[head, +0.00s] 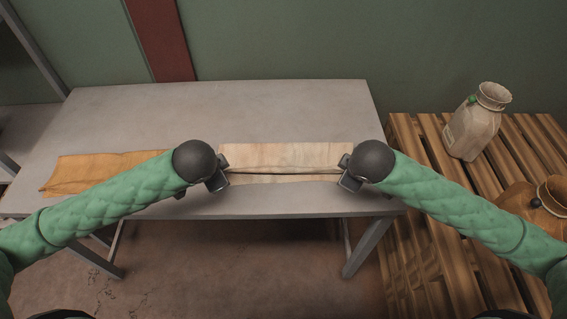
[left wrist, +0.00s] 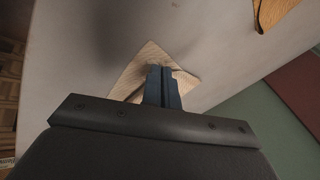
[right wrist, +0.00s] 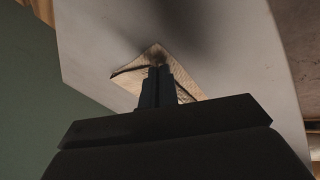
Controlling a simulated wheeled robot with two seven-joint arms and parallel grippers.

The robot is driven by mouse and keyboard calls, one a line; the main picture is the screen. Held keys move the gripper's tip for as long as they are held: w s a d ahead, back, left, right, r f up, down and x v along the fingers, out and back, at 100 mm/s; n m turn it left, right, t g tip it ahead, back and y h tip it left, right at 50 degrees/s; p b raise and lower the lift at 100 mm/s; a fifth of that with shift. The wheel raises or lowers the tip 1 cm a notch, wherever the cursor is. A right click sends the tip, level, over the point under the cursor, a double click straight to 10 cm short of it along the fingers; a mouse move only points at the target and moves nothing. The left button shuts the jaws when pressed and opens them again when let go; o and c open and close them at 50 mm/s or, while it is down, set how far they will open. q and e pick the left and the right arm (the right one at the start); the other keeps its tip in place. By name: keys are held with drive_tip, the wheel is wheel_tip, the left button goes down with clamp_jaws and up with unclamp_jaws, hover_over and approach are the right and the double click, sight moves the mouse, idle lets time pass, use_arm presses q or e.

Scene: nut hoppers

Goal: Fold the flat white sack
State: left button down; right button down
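The pale white sack (head: 285,158) lies near the front edge of the table, between my two grippers. A dark crease runs along it, with a second layer showing in front, so it looks partly doubled over. My left gripper (head: 218,180) is at its left end; in the left wrist view its fingers (left wrist: 162,72) are together on the sack (left wrist: 135,73). My right gripper (head: 348,175) is at its right end; in the right wrist view its fingers (right wrist: 156,72) are together at a raised edge of the sack (right wrist: 187,84). The fingertips partly hide the cloth they pinch.
An orange-brown flat sack (head: 95,170) lies on the grey table (head: 250,105) at left, partly behind my left arm. A standing pale sack (head: 473,128) and a brown sack (head: 535,208) are on the wooden pallet (head: 425,150) at right. The table behind the white sack is clear.

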use_arm(q)
drive_tip(key=c, duration=1.3)
unclamp_jaws()
drive_tip(key=shift+c, duration=0.2)
use_arm(e)
drive_tip(key=c, duration=1.3)
unclamp_jaws()
drive_tip(key=shift+c, duration=0.2)
use_arm(q)
drive_tip(key=shift+s, duration=0.1)
use_arm(e)
drive_tip(key=shift+s, duration=0.1)
use_arm(q)
drive_tip(key=r, duration=0.3)
drive_tip(key=s+r, duration=0.1)
drive_tip(key=r, duration=0.5)
drive_tip(key=shift+s, duration=0.4)
use_arm(e)
drive_tip(key=r, duration=0.3)
drive_tip(key=s+r, duration=0.1)
drive_tip(key=r, duration=0.5)
drive_tip(key=shift+s, duration=0.4)
use_arm(q)
drive_tip(key=shift+c, duration=0.3)
use_arm(e)
drive_tip(key=shift+c, duration=0.3)
